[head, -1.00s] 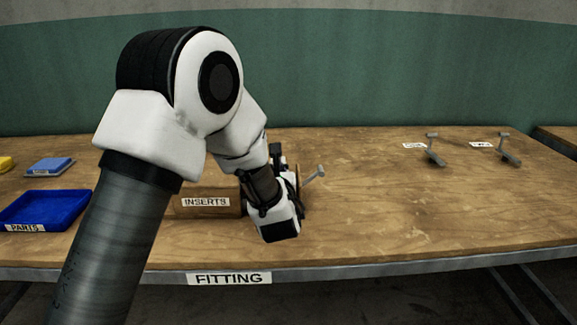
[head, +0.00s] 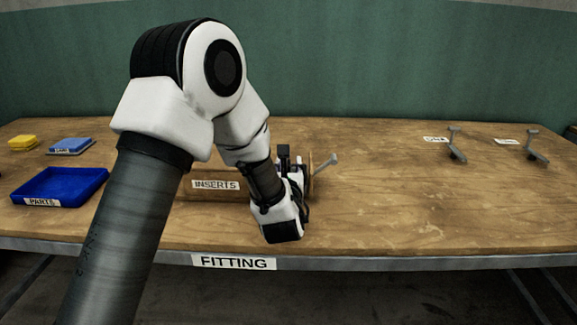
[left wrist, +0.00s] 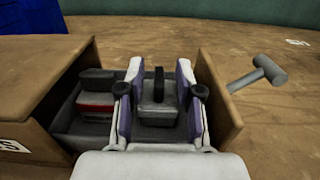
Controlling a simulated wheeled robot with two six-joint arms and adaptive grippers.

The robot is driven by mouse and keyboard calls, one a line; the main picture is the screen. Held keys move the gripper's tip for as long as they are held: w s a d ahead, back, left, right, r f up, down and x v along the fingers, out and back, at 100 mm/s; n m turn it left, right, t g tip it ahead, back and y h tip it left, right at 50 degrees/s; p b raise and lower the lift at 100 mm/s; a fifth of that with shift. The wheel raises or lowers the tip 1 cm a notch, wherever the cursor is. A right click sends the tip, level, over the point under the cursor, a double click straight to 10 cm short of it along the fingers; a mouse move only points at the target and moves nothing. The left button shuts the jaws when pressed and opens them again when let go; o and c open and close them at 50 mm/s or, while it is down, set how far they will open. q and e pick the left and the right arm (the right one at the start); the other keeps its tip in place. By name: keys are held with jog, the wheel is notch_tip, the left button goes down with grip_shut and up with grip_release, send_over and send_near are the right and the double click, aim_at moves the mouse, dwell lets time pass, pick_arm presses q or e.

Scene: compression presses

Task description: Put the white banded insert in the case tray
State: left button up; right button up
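My left gripper (left wrist: 158,110) is open and points down into a pulled-out drawer of the INSERTS box (head: 190,186). In the left wrist view its fingers stand on either side of a pale grey insert (left wrist: 158,110) with a dark upright fin. A gap shows between fin and fingers; contact lower down is hidden. Its band cannot be made out clearly. A red-and-white banded insert with a dark top (left wrist: 95,102) lies left of the fingers in the same drawer. In the head view my wrist hides the drawer's inside. I cannot identify the case tray. My right gripper is not in view.
The drawer's wooden front (left wrist: 221,100) with a grey handle (left wrist: 258,75) stands close right of the fingers. A blue PARTS tray (head: 60,184), blue item (head: 71,145) and yellow item (head: 22,142) lie left. Two grey levers (head: 456,146) (head: 537,146) stand far right. The middle right is clear.

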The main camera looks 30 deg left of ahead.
pick_arm(q)
jog(key=shift+d+r+p, duration=0.1)
jog(key=shift+r+p, duration=0.15)
jog(key=shift+p, duration=0.15)
jog(key=b+v, duration=0.1)
jog(key=v, duration=1)
jog(key=shift+s+d+f, duration=0.1)
jog(key=shift+f, duration=0.05)
jog(key=shift+s+d, duration=0.15)
jog(key=shift+s, duration=0.25)
